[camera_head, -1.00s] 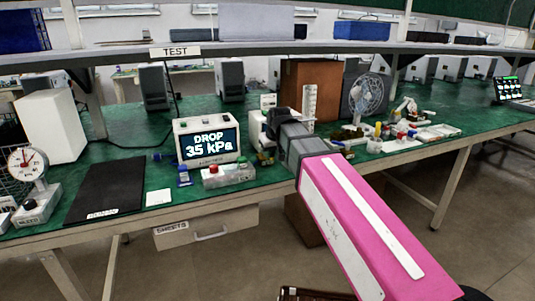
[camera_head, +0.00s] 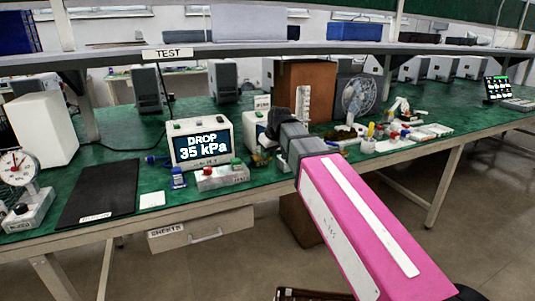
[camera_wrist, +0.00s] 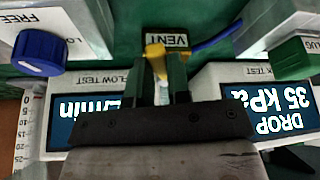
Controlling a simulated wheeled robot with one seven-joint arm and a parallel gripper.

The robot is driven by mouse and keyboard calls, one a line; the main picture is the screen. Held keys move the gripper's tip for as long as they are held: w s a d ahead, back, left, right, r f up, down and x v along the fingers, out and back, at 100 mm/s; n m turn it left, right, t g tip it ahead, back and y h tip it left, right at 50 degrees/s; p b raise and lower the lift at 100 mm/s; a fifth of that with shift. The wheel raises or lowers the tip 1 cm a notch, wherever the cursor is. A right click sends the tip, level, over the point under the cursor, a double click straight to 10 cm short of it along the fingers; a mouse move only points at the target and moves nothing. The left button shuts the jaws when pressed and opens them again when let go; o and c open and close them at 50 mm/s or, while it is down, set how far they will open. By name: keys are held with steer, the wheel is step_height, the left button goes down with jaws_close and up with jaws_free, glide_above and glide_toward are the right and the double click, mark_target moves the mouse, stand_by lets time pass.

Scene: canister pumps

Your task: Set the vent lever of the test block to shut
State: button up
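The yellow vent lever (camera_wrist: 155,52) shows in the wrist view beside the VENT label (camera_wrist: 167,40). My gripper (camera_wrist: 162,72) is right at it, with its two dark fingers a narrow gap apart and the lever's stem between their tips. I cannot tell whether the fingers press on it. The lever cannot be made out there.
A test display (camera_head: 202,143) reading DROP 35 kPa stands just left of my gripper; it also shows in the wrist view (camera_wrist: 270,110). A blue knob (camera_wrist: 40,50) and a green knob (camera_wrist: 292,62) flank the fingers. A fan (camera_head: 360,95) stands to the right.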

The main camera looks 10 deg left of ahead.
steer(key=o, duration=0.4)
steer(key=shift+c, duration=0.2)
